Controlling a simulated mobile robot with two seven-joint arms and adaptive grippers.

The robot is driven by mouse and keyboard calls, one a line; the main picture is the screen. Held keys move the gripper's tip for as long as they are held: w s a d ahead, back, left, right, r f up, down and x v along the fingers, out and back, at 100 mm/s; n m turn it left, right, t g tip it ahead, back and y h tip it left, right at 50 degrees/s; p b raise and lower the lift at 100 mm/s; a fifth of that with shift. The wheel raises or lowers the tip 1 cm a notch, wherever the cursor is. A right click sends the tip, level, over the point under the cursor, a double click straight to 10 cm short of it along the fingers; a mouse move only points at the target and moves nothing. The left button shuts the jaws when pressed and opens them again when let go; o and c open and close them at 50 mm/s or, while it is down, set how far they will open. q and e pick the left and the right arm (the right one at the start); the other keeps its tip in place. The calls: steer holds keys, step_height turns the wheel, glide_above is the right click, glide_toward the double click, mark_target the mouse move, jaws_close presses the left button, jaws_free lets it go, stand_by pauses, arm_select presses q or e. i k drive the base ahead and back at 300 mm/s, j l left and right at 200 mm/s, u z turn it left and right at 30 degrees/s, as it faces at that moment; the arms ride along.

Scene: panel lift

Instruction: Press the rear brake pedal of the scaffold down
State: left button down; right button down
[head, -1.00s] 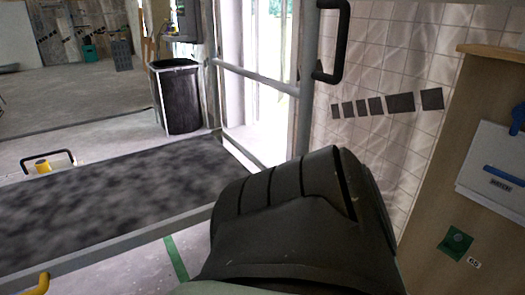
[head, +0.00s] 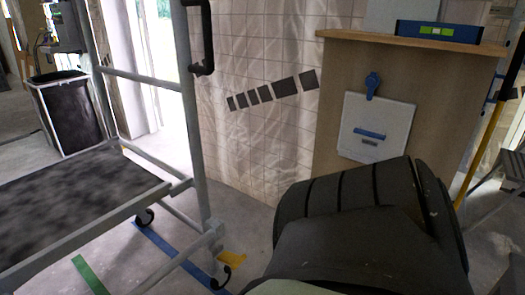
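The scaffold (head: 205,150) stands at the left of the head view, a grey tube frame with a dark mottled deck (head: 75,200). A black handle (head: 206,68) is on its near upright. Two dark casters show, one by the foot of the near upright (head: 222,276) and one farther back (head: 145,216). A flat yellow piece (head: 232,258) lies low beside the near caster; I cannot tell for sure whether it is the brake pedal or whether it is pressed. A dark ribbed link of my own arm fills the lower right. Neither gripper shows.
A wooden cabinet (head: 335,110) with a white panel (head: 375,128) and a blue level (head: 438,31) on top stands at the right. A black bin (head: 72,115) is behind the scaffold. Floor tape (head: 88,275) runs beneath it. Open floor lies between scaffold and cabinet.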

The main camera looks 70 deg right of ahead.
mark_target(235, 261)
steer(key=l+z, duration=0.4)
steer(key=i+l+z, duration=0.1)
steer(key=z, duration=0.25)
steer(key=i+l+z, duration=0.15)
steer(key=l+z, duration=0.25)
steer(key=i+l+z, duration=0.15)
steer(key=z, duration=0.25)
steer(key=i+j+z, duration=0.1)
steer(key=z, duration=0.25)
steer(key=j+z, duration=0.2)
steer(key=z, duration=0.2)
steer(key=i, duration=0.05)
